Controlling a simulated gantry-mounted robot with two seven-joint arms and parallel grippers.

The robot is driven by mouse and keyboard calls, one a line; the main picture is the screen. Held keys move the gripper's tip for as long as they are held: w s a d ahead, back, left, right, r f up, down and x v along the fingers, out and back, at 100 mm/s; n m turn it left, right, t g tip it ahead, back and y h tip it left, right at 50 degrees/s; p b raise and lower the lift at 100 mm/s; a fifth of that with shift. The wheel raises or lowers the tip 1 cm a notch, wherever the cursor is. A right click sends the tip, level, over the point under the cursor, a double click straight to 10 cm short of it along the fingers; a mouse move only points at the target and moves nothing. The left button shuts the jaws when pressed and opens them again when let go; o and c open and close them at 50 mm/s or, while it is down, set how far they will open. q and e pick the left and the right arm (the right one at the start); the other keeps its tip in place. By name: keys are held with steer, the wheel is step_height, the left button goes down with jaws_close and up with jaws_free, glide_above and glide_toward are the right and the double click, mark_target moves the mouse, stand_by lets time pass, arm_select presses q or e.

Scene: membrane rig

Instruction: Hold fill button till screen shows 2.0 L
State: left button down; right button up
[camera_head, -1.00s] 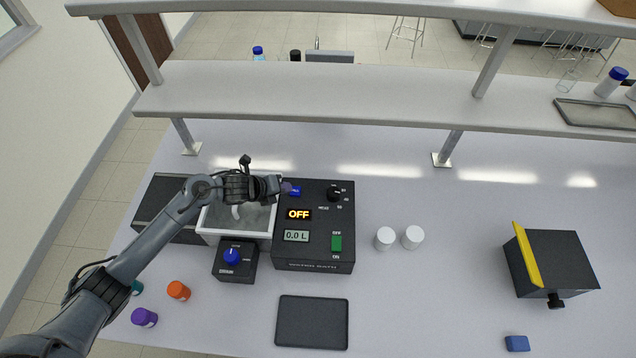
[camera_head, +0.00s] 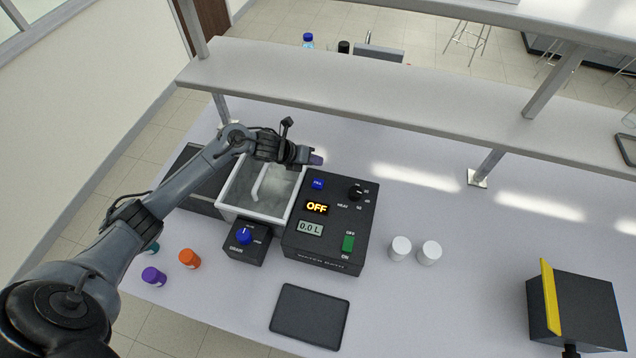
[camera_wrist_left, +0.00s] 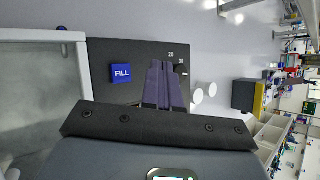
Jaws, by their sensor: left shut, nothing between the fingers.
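The black water bath control box (camera_head: 330,240) stands on the bench with a blue fill button (camera_head: 318,183) near its top left corner. Its small screen (camera_head: 310,228) reads 0.0 L, and an orange display (camera_head: 317,208) reads OFF. In the left wrist view the button (camera_wrist_left: 122,75) is marked FILL. My left gripper (camera_head: 317,160) is shut and empty, just behind the button in the head view. In the left wrist view its fingertips (camera_wrist_left: 163,72) are to the right of the button, apart from it in the picture. My right gripper is not in view.
A white-rimmed basin (camera_head: 226,212) adjoins the box, with a drain knob box (camera_head: 246,240) in front. A green switch (camera_head: 348,244) and black heat knob (camera_head: 356,192) are on the control box. Two white-capped containers (camera_head: 401,247) stand to its right. A shelf (camera_head: 400,95) spans behind.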

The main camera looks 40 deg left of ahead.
arm_select(q)
steer(key=b, duration=0.5)
glide_above(315, 183)
step_height(315, 183, down, 7)
steer(key=shift+s+f, duration=0.1)
steer(key=shift+f, duration=0.1)
steer(key=shift+f+b, duration=0.45)
steer(key=shift+f, duration=0.1)
stand_by(0.5)
stand_by(0.9)
steer(key=shift+f+b, duration=0.4)
steer(key=shift+b, duration=0.15)
